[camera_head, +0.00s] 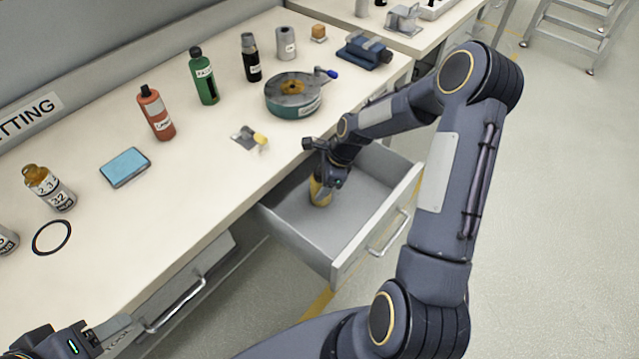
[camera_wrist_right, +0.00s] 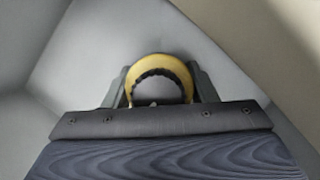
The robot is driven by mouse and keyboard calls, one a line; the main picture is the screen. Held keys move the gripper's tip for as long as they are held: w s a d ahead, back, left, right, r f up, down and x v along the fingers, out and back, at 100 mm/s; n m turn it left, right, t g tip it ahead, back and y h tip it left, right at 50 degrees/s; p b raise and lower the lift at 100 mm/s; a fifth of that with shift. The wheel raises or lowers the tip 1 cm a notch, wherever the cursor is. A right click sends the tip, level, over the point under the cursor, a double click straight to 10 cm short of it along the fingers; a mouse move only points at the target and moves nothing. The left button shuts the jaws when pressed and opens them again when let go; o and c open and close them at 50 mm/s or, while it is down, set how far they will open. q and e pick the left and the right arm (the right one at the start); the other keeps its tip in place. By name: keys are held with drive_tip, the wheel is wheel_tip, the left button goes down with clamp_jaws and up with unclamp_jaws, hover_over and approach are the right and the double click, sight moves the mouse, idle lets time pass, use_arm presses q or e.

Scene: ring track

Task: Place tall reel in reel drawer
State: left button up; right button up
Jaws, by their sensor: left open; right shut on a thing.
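The tall reel (camera_head: 320,192) is a yellow-tan upright piece inside the open grey reel drawer (camera_head: 345,266). My right gripper (camera_head: 322,178) reaches down into the drawer and is shut on the reel. In the right wrist view the reel (camera_wrist_right: 158,68) shows as a yellow ring with a dark inner edge between the two fingers of the right gripper (camera_wrist_right: 160,88). The drawer floor (camera_wrist_right: 110,45) lies close behind it; whether the reel touches the floor I cannot tell. My left gripper (camera_head: 105,335) is open at the lower left, partly cut off by the frame.
On the bench (camera_head: 200,150) stand a round device with a blue-knobbed crank (camera_head: 293,95), several bottles, a blue pad (camera_head: 125,167) and a black ring (camera_head: 52,237). A shut drawer's handle (camera_head: 177,304) is at the lower left. The open drawer has free floor around the reel.

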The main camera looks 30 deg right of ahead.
drive_tip(key=shift+w+a+f, duration=0.1)
drive_tip(key=shift+f, duration=0.05)
drive_tip(key=shift+f, duration=0.15)
drive_tip(key=o, duration=1.1)
drive_tip(key=shift+c, duration=0.2)
